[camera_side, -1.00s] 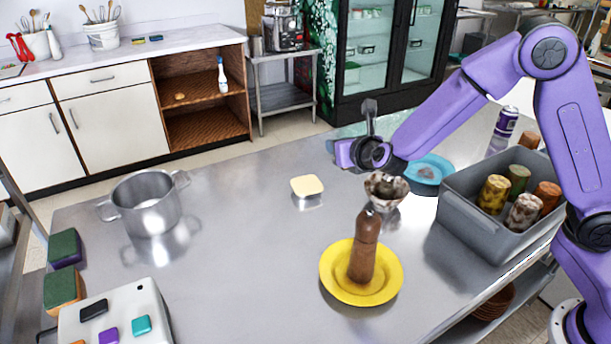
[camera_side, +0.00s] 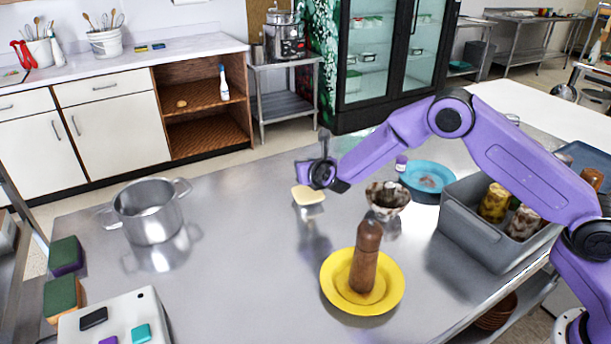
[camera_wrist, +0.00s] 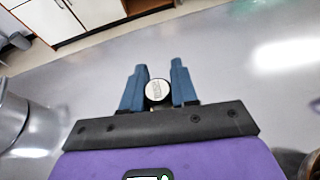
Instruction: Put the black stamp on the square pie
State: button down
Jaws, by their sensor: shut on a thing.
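The square pie (camera_side: 308,195) is a small cream-yellow block with rounded corners, lying flat on the steel table in the side view. My gripper (camera_side: 303,168) is just above and behind it in that picture; the height of the gap is hard to judge. In the wrist view my gripper (camera_wrist: 160,67) has its blue fingers closed on a small round piece with a pale, marked face and dark rim, which I take for the black stamp (camera_wrist: 157,91). The stamp is not clearly visible in the side view. The pie does not show in the wrist view.
A steel pot (camera_side: 149,212) stands left. A brown mill (camera_side: 366,258) stands on a yellow plate (camera_side: 332,295). A patterned cup (camera_side: 387,199), a blue plate (camera_side: 427,177) and a grey bin (camera_side: 480,245) with jars are right. The table is clear between pot and pie.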

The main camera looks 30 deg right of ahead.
jog(key=shift+w+f, duration=0.1)
jog(key=shift+f, duration=1.55)
jog(key=shift+f, duration=0.1)
jog(key=c, duration=0.9)
grip_release()
jog(key=shift+o, duration=0.2)
jog(key=v, duration=0.7)
jog(key=shift+s+r, duration=0.25)
